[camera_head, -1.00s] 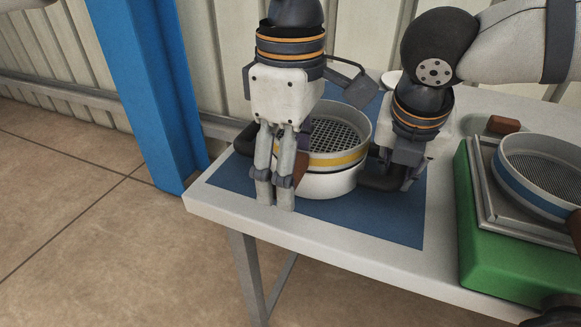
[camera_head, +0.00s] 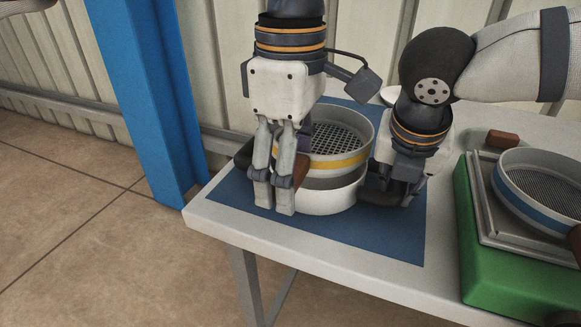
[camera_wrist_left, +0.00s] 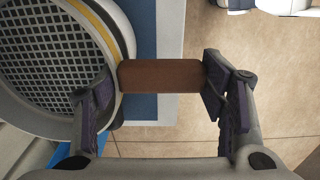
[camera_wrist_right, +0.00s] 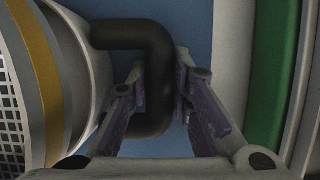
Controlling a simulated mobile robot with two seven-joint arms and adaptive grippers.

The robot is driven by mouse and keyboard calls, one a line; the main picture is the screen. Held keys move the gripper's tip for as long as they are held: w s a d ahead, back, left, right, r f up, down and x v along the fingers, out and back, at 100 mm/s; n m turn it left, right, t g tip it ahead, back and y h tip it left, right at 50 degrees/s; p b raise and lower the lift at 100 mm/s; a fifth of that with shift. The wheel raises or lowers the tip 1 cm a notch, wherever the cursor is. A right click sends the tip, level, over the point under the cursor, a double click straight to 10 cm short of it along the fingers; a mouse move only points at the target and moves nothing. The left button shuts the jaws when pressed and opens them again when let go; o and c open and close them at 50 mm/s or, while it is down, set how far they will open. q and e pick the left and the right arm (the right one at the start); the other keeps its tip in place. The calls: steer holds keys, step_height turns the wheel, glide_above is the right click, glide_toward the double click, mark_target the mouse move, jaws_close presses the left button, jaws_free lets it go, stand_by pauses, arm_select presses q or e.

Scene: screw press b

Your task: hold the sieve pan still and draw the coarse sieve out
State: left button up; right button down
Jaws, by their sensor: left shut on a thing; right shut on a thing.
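The coarse sieve (camera_head: 338,138) has a wide mesh, a yellow band and a brown handle (camera_wrist_left: 160,76). My left gripper (camera_head: 274,196) is shut on the brown handle at the sieve's near left side. My right gripper (camera_wrist_right: 163,88) is shut on the pan's black handle (camera_wrist_right: 150,50) at the pan's right; its fingertips are mostly hidden in the head view.
The pan stands on a blue mat (camera_head: 385,238) on a pale table (camera_head: 225,220). A white dish (camera_head: 389,94) stands behind. A blue post (camera_head: 150,100) rises at the left.

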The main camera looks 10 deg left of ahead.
steer(key=c, duration=1.4)
jaws_free()
steer(key=shift+o, duration=0.2)
steer(key=shift+r, duration=0.15)
